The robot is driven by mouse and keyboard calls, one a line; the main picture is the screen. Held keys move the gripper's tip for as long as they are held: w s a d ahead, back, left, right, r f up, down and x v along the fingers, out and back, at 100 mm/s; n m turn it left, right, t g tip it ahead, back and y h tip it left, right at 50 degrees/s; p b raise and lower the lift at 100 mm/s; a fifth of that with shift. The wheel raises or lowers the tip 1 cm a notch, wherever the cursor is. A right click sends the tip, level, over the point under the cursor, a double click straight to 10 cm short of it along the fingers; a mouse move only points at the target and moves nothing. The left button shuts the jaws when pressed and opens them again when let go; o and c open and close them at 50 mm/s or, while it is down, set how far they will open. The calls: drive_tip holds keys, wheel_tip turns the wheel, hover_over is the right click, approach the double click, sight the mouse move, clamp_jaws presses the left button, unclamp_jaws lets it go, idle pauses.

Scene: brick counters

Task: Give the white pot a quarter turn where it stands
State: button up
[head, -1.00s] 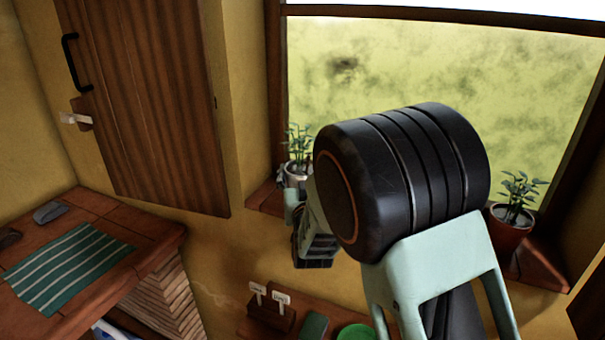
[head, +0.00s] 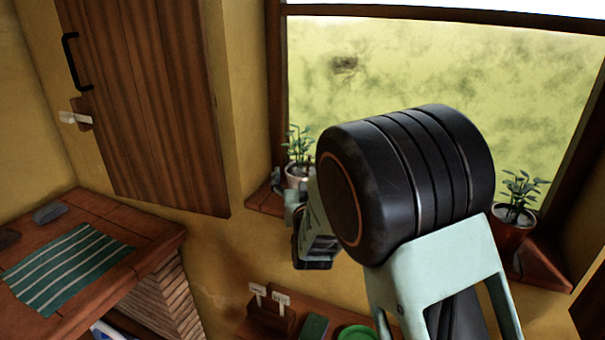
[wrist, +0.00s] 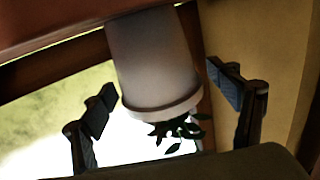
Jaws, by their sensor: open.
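The white pot (head: 296,182) holds a leafy green plant and stands upright on the window sill, at its left end. In the wrist view the white pot (wrist: 155,62) appears upside down, between the two dark finger pads. My gripper (wrist: 163,95) is open around it, with one finger on each side. Narrow gaps seem to show at both sides, and I cannot tell whether either pad touches. In the head view my gripper (head: 292,202) is at the front of the pot, and my arm hides part of it.
A reddish-brown pot (head: 510,226) with a plant stands at the sill's right end. The window frame and wall (wrist: 245,40) are close to the gripper. Below are a green plate (head: 356,332) and a counter with a striped green cloth (head: 65,268).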

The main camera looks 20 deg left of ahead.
drive_tip(key=v, duration=1.2)
